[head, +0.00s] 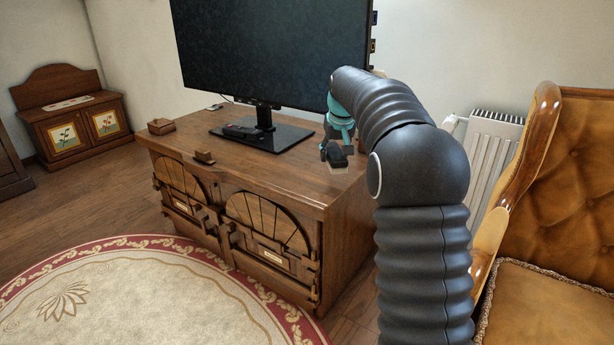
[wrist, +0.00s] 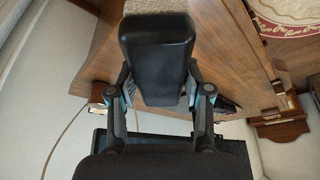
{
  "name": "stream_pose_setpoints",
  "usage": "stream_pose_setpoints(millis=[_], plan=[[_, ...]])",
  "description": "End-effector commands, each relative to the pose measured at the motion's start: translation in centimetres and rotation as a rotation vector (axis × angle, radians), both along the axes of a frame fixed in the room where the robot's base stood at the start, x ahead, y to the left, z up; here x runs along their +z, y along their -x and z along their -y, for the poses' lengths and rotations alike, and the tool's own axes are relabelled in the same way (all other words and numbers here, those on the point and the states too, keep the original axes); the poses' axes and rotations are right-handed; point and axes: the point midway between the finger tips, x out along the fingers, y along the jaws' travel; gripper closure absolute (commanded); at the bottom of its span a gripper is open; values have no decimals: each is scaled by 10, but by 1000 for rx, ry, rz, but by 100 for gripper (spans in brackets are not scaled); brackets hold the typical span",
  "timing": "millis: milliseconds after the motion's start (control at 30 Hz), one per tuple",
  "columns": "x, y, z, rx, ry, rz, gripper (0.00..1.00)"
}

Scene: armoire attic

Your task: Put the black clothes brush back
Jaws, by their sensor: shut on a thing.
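The black clothes brush (head: 337,158) is in my gripper (head: 335,147), over the right end of the wooden cabinet's top (head: 290,172). In the wrist view the brush (wrist: 157,62) shows as a black block with pale bristles at the upper picture edge. My gripper's fingers (wrist: 160,92) are shut on it from both sides. In the head view its bristles seem to point down; I cannot tell whether they touch the cabinet top.
A television (head: 270,55) stands on the cabinet, with a dark object (head: 240,131) on its base. A tufted armchair (head: 565,160) and a radiator (head: 490,150) are on the right.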

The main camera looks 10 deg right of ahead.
Motion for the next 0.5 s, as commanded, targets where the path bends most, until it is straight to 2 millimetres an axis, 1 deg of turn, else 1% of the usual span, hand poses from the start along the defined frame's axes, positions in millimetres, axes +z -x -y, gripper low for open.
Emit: stream_pose_setpoints(millis=[33,300,400,500], plan=[[-8,-7,-9,4,1,-3,83],[-39,-40,-50,1,0,-2,83],[-48,-50,-61,0,0,-1,83],[-53,-56,-69,0,0,0,83]])
